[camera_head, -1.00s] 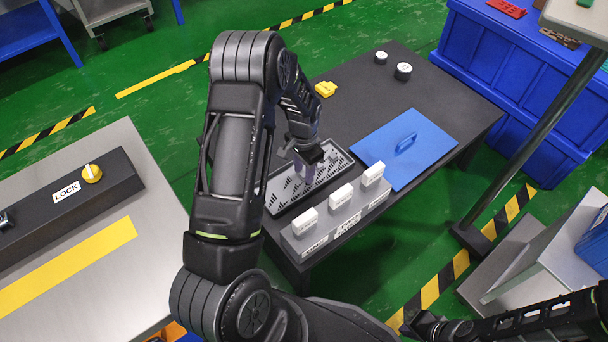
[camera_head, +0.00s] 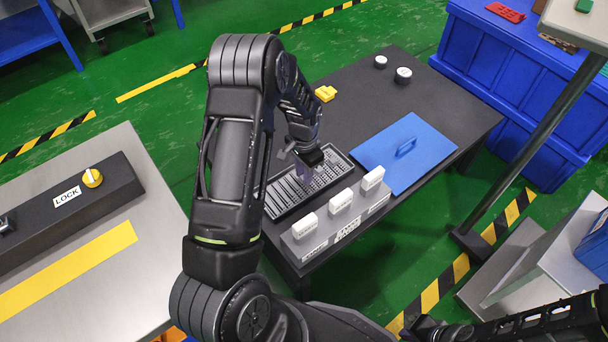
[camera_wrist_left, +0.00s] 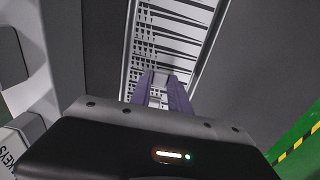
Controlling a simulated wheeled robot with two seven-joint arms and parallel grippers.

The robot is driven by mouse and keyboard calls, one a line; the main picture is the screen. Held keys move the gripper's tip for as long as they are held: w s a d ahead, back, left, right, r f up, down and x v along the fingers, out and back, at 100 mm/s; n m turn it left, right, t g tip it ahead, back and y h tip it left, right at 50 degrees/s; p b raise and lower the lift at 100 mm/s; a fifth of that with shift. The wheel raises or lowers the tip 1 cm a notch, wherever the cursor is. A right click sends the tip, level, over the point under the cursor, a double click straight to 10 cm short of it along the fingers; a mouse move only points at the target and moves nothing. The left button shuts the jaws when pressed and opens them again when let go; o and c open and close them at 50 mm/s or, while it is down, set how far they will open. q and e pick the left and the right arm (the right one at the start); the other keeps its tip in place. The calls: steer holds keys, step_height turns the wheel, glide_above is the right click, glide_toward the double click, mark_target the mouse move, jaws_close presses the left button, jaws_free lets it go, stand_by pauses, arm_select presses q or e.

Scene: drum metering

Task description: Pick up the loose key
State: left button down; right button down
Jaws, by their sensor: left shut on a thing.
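My left gripper (camera_head: 304,176) reaches down over the slotted tray (camera_head: 333,183) on the dark table. In the left wrist view its purple fingers (camera_wrist_left: 160,92) are shut on a small pale piece (camera_wrist_left: 157,98) at the slotted surface, which fits the loose key; its shape is mostly hidden between the fingers. Whether it touches the tray I cannot tell. My right arm's dark end (camera_head: 424,324) is at the bottom right, away from the table; its fingers cannot be made out.
A grey block with several white labelled pieces (camera_head: 341,200) stands at the tray's near side.

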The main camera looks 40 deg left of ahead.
arm_select(q)
step_height(320, 180, up, 9)
steer(key=p, duration=0.2)
steer(key=shift+r, duration=0.1)
stand_by(0.6)
